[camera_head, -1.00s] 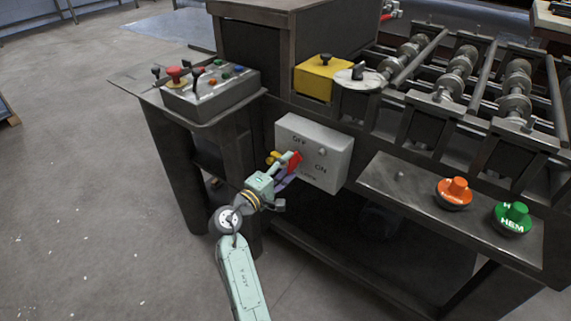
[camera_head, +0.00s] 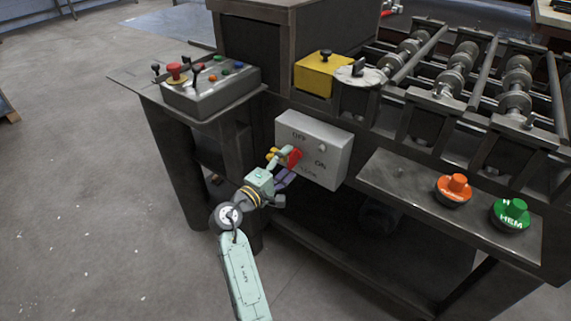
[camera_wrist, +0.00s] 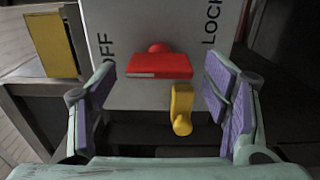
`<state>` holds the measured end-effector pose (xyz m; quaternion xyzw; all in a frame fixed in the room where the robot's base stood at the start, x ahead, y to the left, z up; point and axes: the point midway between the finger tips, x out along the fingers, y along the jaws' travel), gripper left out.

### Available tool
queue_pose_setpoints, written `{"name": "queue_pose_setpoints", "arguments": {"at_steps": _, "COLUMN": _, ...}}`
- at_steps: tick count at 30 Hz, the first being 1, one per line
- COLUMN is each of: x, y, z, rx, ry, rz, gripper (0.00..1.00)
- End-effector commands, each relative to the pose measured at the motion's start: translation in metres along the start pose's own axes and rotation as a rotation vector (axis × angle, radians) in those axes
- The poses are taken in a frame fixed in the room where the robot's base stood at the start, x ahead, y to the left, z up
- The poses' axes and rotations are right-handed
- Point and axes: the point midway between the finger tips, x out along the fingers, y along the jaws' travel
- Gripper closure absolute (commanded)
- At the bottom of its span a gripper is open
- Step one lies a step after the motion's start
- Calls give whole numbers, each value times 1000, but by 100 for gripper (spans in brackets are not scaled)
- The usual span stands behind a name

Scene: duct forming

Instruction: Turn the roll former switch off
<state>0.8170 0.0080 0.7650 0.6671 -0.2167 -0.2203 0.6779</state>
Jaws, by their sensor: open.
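The switch box (camera_head: 333,152) is a light grey panel on the machine's front, with OFF at its upper left, ON at its right and LOCK low down. Its red handle (camera_head: 294,157) sticks out on the left part; it also shows in the wrist view as a red bar (camera_wrist: 160,66) between OFF and LOCK. I cannot tell which label it points at. My gripper (camera_head: 285,167) is open in front of the handle; in the wrist view its purple-padded fingers (camera_wrist: 160,108) stand on either side, apart from the bar. A yellow tab (camera_wrist: 181,108) hangs below the bar.
A grey control box (camera_head: 211,92) with buttons stands at the left. A yellow block (camera_head: 321,75) and a round dial (camera_head: 357,77) sit above the switch box. Orange (camera_head: 454,190) and green (camera_head: 513,217) knobs stand on the right shelf. The floor at the left is clear.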

Motion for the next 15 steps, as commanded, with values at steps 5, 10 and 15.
{"name": "queue_pose_setpoints", "arguments": {"at_steps": 5, "x": 0, "y": 0, "z": 0, "rx": 1, "ry": 0, "rz": 0, "gripper": 30}}
{"name": "queue_pose_setpoints", "arguments": {"at_steps": 10, "x": -15, "y": 0, "z": -1, "rx": 0, "ry": 3, "rz": 0, "gripper": 30}}
{"name": "queue_pose_setpoints", "arguments": {"at_steps": 15, "x": -50, "y": 0, "z": -1, "rx": 0, "ry": 4, "rz": -1, "gripper": 30}}
